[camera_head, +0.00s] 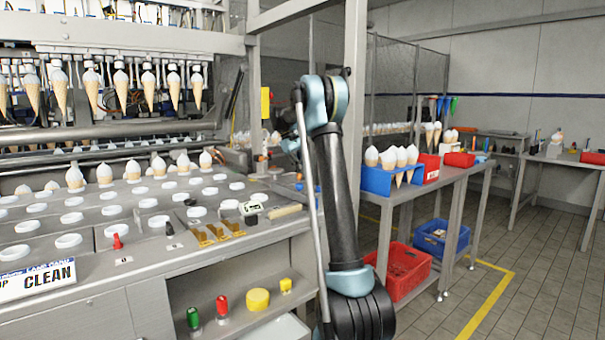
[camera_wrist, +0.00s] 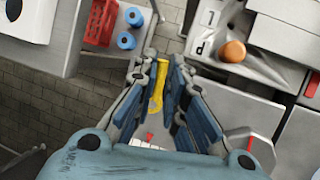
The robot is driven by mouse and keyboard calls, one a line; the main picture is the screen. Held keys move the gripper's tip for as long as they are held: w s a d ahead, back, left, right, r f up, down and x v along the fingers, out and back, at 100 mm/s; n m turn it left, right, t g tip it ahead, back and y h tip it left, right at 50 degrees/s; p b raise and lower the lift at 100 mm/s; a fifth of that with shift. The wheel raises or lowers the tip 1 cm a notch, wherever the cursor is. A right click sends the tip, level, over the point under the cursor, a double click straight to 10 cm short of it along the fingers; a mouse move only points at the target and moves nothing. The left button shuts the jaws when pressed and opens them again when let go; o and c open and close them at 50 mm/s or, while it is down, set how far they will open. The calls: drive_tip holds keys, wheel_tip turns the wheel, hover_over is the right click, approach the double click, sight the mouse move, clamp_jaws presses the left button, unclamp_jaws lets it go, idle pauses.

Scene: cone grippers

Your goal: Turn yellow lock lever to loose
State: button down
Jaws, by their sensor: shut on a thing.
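The yellow lock lever (camera_wrist: 157,86) shows in the wrist view as a narrow yellow bar with a ring-like lower end. It lies between the fingers of my gripper (camera_wrist: 162,62), near their tips. The fingers are shut on it. The lever's mounting is too small and partly hidden to make out. In the head view my arm reaches up and toward the machine side. My gripper and the lever cannot be made out there, being hidden by or beyond the arm.
In the wrist view a red rack (camera_wrist: 101,22) and two blue cylinders (camera_wrist: 126,40) are at the upper left, and an orange round object (camera_wrist: 233,53) at the right. In the head view, cones stand in a blue holder (camera_head: 377,181) right of my arm.

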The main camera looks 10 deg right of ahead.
idle(0.4)
drive_tip(key=c, duration=1.9)
unclamp_jaws()
drive_tip(key=v, duration=1.2)
drive_tip(key=shift+w+f, duration=0.1)
drive_tip(key=shift+w, duration=0.1)
